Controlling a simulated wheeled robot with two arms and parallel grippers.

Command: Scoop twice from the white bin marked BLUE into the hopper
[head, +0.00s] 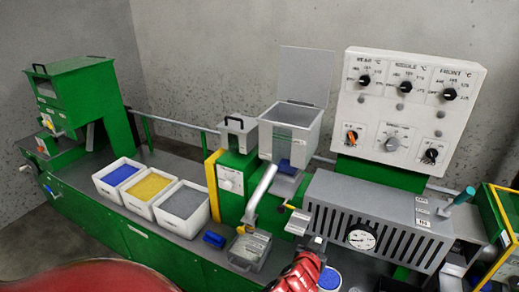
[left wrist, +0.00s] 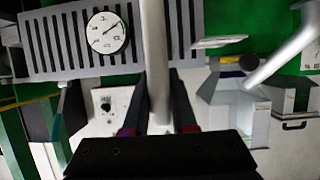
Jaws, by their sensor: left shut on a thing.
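The white bin with blue material (head: 104,187) stands at the left end of a row of three; I cannot read its label. The grey open-topped hopper (head: 270,145) stands at the back, with a raised lid behind it. My left gripper (head: 315,246) is in front of the slotted machine cover, well right of the bins. In the left wrist view, my left gripper (left wrist: 157,128) is shut on a pale grey rod (left wrist: 156,60), which looks like a scoop handle. My right gripper is out of view.
White bins with yellow (head: 151,186) and grey (head: 182,201) material stand beside the blue one. A slanted metal tube (head: 263,187) and a metal tray (head: 250,252) lie between bins and gripper. The slotted cover (head: 375,220) has a gauge (head: 361,237).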

